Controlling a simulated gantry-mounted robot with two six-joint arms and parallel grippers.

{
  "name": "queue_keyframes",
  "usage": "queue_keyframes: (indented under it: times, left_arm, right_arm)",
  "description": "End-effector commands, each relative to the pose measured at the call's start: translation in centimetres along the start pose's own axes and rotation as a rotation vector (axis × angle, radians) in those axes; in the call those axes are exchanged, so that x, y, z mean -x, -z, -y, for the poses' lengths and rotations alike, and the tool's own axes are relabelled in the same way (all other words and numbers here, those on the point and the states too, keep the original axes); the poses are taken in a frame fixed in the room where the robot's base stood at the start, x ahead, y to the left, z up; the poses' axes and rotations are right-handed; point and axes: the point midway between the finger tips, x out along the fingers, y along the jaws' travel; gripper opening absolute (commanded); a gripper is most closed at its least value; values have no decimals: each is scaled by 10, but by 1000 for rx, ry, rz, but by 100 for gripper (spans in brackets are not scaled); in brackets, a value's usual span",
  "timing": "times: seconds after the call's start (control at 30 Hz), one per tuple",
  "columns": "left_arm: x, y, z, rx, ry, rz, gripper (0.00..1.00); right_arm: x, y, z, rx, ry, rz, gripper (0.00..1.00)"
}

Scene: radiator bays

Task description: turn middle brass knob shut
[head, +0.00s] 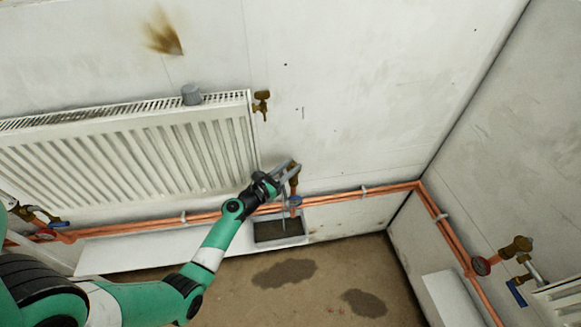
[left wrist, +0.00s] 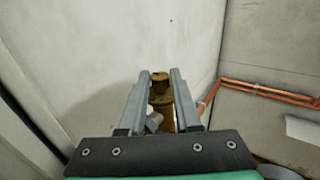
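The middle brass knob (head: 294,184) sits on a valve just right of the white radiator's lower corner, above the copper pipes. My left gripper (head: 288,166) is at this knob, with its two grey fingers apart. In the left wrist view, the brass knob (left wrist: 160,80) stands between the fingers of my left gripper (left wrist: 161,76), with its brass body below. The fingers lie close to both sides; whether they touch it is hard to see. A blue handle (head: 295,201) is just below the knob. My right gripper is not in view.
The radiator (head: 130,150) and its upper brass fitting (head: 261,103) are left of and above the gripper. Copper pipes (head: 345,195) run low along the wall. A dark tray (head: 279,230) lies below. Another brass valve (head: 517,246) is at right. The wall right of the gripper is clear.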

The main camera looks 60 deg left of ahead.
Motion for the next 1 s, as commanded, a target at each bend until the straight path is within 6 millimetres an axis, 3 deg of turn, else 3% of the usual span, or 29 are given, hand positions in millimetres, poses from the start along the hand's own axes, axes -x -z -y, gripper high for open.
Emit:
queue_keyframes:
  times: [0.03, 0.13, 0.47, 0.57, 0.8, 1.0]
  left_arm:
    - [0, 0, 0, 0, 0, 0, 42]
    - [0, 0, 0, 0, 0, 0, 58]
    - [4, 0, 0, 0, -1, 0, 58]
    - [16, -1, 0, 1, -1, -2, 58]
    - [72, -1, -1, 2, -5, -3, 58]
    - [108, 0, -1, 2, -3, -1, 58]
  right_arm:
    - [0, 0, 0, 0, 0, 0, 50]
    - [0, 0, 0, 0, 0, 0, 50]
    - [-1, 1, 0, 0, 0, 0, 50]
    - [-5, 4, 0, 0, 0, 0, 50]
    - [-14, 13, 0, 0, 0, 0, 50]
    - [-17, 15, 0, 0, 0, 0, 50]
